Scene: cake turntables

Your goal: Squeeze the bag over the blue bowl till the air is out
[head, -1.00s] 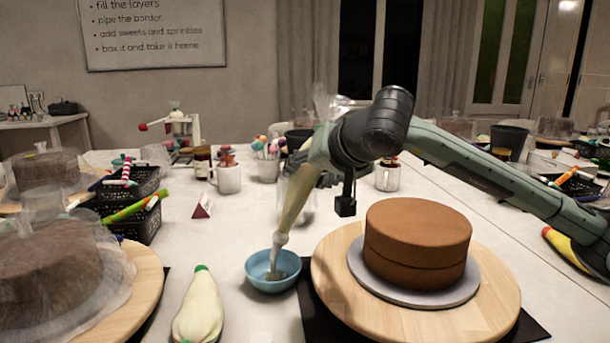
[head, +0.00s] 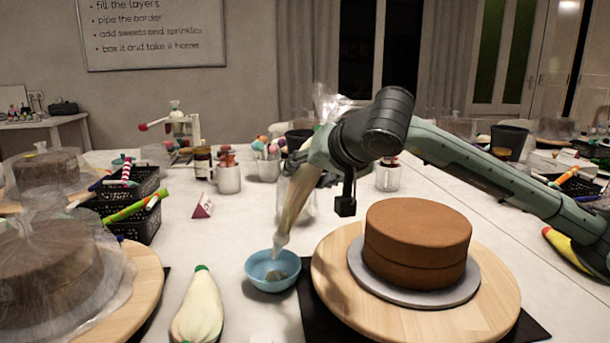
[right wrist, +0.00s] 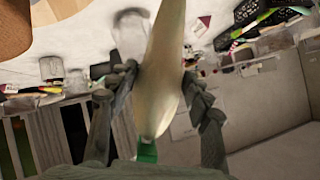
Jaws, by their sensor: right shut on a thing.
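A cream-coloured piping bag (head: 293,205) hangs nozzle-down, slightly tilted, over the blue bowl (head: 260,280). Its nozzle tip is just above the bowl's opening. A small greyish blob shows inside the bowl. In the right wrist view the bag (right wrist: 163,65) runs between the two fingers of my right gripper (right wrist: 160,85), one on each side. My left gripper is not in view.
A brown cake (head: 418,240) stands on a wooden turntable (head: 335,285) right of the bowl. A second filled bag (head: 198,310) lies left of the bowl. Wrapped cakes and black baskets (head: 138,225) are at the left. Cups stand behind.

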